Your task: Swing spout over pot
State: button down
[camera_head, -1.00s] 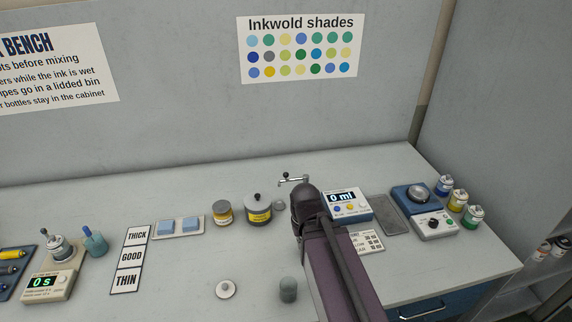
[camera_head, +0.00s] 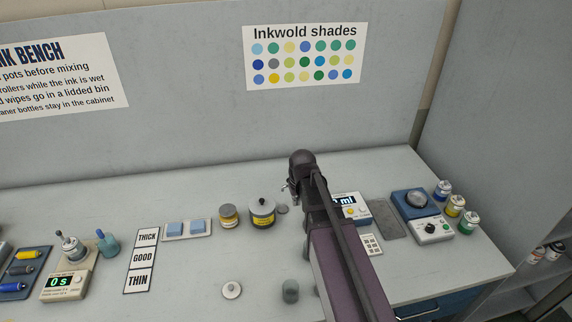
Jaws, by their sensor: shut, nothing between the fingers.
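The silver spout (camera_head: 293,192) shows only in part at the left edge of my arm, and most of it is hidden. Its dispenser (camera_head: 355,208), white and blue with an "ml" display, is partly covered by my arm. A dark lidded pot (camera_head: 262,213) with a black knob and yellow label stands left of the spout. A smaller pot (camera_head: 228,216) with a grey lid and yellow label stands left of that. My wrist is over the bench beside the spout. My fingers are hidden behind it, so I cannot tell whether they touch the spout.
A small grey disc (camera_head: 282,209) lies right of the dark pot. A blue scale (camera_head: 415,204) and several ink bottles are at right.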

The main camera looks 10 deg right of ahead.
jog(key=w+r+n+t+p, duration=0.1)
jog(key=w+r+p, duration=0.5)
jog(key=w, duration=1)
notch_tip(320, 180, up, 3)
jog(key=shift+a+r+t+p, duration=0.15)
jog(key=shift+t+p, duration=0.25)
jog(key=shift+t, duration=0.2)
notch_tip(320, 180, down, 10)
jog(key=b, duration=1)
jog(key=shift+s, duration=0.2)
jog(key=shift+s+a, duration=0.1)
jog(key=shift+a, duration=0.1)
